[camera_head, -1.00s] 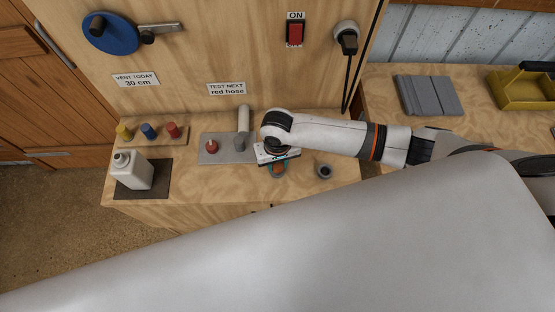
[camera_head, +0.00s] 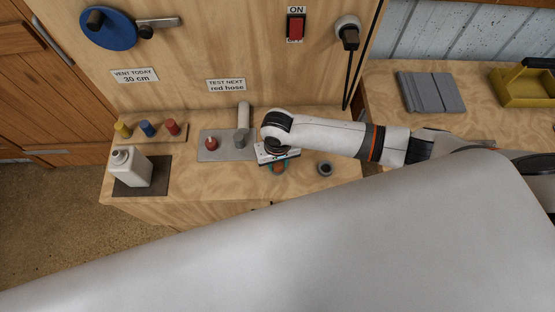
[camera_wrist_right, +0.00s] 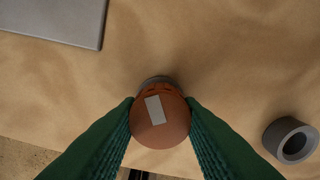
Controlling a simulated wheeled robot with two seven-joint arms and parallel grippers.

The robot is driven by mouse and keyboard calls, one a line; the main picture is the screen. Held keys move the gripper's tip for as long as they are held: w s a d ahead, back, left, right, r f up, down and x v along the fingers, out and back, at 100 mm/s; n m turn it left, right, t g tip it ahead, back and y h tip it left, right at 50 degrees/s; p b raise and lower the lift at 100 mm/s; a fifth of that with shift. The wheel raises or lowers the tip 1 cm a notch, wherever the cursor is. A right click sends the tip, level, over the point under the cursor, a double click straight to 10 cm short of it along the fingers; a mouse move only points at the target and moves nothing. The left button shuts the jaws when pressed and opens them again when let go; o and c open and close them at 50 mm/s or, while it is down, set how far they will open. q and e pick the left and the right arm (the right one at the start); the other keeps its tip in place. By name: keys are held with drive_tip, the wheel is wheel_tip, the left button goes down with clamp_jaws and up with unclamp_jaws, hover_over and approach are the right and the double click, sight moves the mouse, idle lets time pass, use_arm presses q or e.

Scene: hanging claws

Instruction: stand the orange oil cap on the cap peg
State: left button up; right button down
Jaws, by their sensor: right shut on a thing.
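The orange oil cap (camera_wrist_right: 160,122) has a pale rectangle on its top. It is between the green fingers of my right gripper (camera_wrist_right: 160,106), which is shut on it. In the head view the cap (camera_head: 278,169) shows small below the right wrist, over the front part of the wooden bench. A dark grey round thing (camera_wrist_right: 157,80) shows just behind the cap, mostly hidden by it. It may be the cap peg, and I cannot tell whether the cap touches it. My left gripper is not in view.
A hollow grey ring-shaped piece (camera_head: 325,169) stands right of the cap. A grey plate (camera_head: 216,155) with a red knob and a grey post lies to the left. A white bottle (camera_head: 131,167) stands farther left. My own white link covers the foreground.

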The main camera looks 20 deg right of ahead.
drive_tip(key=shift+f, duration=0.45)
drive_tip(key=c, duration=0.9)
unclamp_jaws()
drive_tip(key=shift+r, duration=0.15)
wheel_tip(320, 180, up, 12)
drive_tip(key=shift+f+b, duration=0.1)
drive_tip(key=shift+b, duration=0.7)
